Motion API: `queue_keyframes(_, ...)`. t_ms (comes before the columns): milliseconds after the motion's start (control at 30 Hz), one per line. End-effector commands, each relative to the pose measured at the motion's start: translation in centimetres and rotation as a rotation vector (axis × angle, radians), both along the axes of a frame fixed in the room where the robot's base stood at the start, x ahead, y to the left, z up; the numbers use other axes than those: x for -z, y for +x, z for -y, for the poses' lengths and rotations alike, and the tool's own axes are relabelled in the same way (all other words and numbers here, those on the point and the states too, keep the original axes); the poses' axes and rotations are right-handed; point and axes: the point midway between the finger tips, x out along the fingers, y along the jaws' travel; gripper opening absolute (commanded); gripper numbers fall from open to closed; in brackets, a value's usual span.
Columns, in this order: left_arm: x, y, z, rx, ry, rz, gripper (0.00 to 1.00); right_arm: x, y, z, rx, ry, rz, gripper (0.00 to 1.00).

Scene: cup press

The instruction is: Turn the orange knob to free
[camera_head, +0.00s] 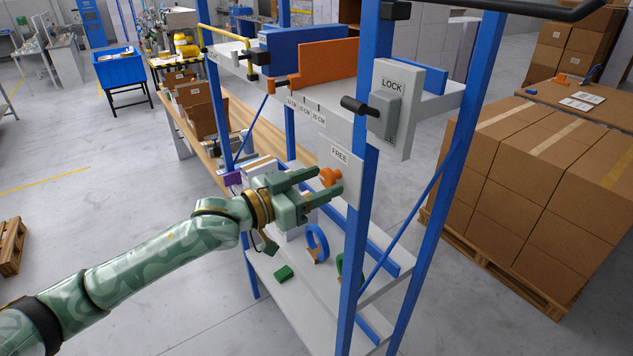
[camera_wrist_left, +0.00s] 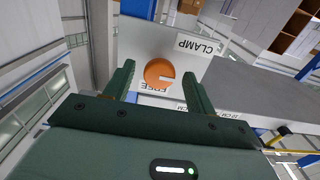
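The orange knob (camera_head: 328,177) is round and sits on a light grey panel (camera_head: 346,190) below a FREE label (camera_head: 340,156). In the left wrist view the knob (camera_wrist_left: 158,73) shows a pale notch pointing right, with an upside-down CLAMP label (camera_wrist_left: 195,46) above right and a FREE label (camera_wrist_left: 155,86) below. My left gripper (camera_head: 327,182) is open. Its fingers lie on either side of the knob with gaps visible, and I cannot tell if the tips reach past its face. My right gripper is not in view.
A blue post (camera_head: 367,200) stands right of the panel. A black lever (camera_head: 360,105) juts from the LOCK plate (camera_head: 390,100) above. Below, a shelf (camera_head: 300,290) holds a blue ring (camera_head: 317,240) and a green block (camera_head: 284,272).

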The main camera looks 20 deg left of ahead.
Motion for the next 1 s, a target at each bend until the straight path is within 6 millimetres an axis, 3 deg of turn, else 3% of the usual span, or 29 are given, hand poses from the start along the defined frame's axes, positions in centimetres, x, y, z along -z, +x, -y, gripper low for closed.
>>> queue_keyframes(33, 0.0, 0.0, 0.0, 0.000, 0.000, 0.000, 0.43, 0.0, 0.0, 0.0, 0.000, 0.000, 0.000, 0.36)
queue_keyframes(133, 0.0, 0.0, 0.0, 0.000, 0.000, 0.000, 0.15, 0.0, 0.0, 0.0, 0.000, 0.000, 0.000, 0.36)
queue_keyframes(167, 0.0, 0.0, 0.0, 0.000, 0.000, 0.000, 0.13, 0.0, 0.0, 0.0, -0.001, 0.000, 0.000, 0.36)
queue_keyframes(567, -0.1, 0.0, -0.1, 0.000, 0.049, 0.038, 0.13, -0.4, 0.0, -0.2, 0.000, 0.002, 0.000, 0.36)
queue_keyframes(1000, -0.2, 0.1, -0.1, 0.000, 0.325, 0.253, 0.13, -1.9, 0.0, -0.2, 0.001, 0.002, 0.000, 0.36)
